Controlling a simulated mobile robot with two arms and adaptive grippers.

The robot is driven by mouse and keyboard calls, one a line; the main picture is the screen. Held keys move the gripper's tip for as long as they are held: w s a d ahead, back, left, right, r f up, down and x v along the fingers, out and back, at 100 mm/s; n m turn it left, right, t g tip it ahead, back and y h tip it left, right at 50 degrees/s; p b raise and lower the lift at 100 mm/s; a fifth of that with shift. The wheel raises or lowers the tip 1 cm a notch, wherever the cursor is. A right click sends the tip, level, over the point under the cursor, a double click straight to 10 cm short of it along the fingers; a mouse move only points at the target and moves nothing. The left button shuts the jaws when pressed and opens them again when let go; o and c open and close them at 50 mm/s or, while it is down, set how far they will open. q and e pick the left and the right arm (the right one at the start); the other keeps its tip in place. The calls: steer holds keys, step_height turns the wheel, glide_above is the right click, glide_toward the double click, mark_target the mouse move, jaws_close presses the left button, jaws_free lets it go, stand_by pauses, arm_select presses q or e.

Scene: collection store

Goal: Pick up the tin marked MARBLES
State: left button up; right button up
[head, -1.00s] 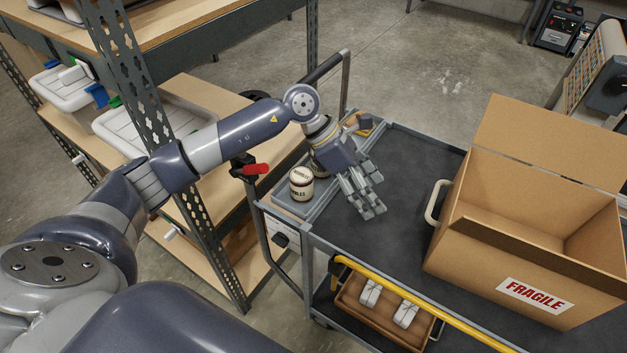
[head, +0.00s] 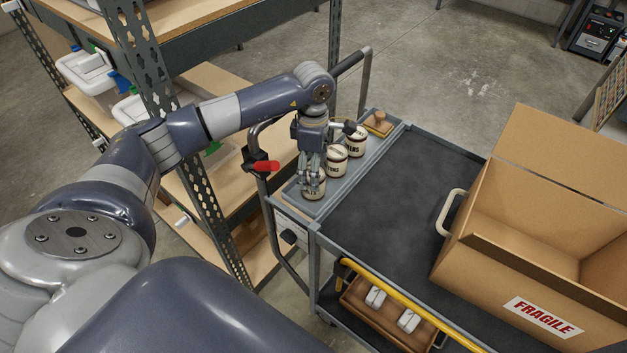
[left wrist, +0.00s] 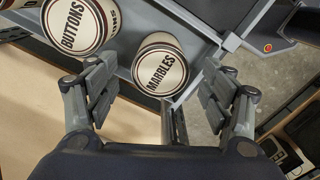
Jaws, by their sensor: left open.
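The tin marked MARBLES (left wrist: 161,66) is cream with a dark rim and black lettering. In the left wrist view it shows between the spread fingers of my left gripper (left wrist: 158,94), with a gap on each side. In the head view the tin (head: 316,193) stands at the near end of a grey tray, partly hidden by the fingers. My left gripper (head: 312,178) is open and points down over this tin. Whether any finger touches it I cannot tell. My right gripper is out of view.
A tin marked BUTTONS (left wrist: 76,28) stands close beside it; in the head view two similar tins (head: 337,159) (head: 356,141) stand farther along the tray. A wooden object (head: 378,123) lies beyond. The cart top (head: 400,215) is clear up to an open FRAGILE box (head: 500,270). Shelving (head: 205,90) stands left.

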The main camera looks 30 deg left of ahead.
mark_target(312, 197)
arm_select(q)
step_height(312, 197, down, 4)
steer(key=shift+d+f+p, duration=0.1)
steer(key=shift+p, duration=0.55)
steer(key=c, duration=1.4)
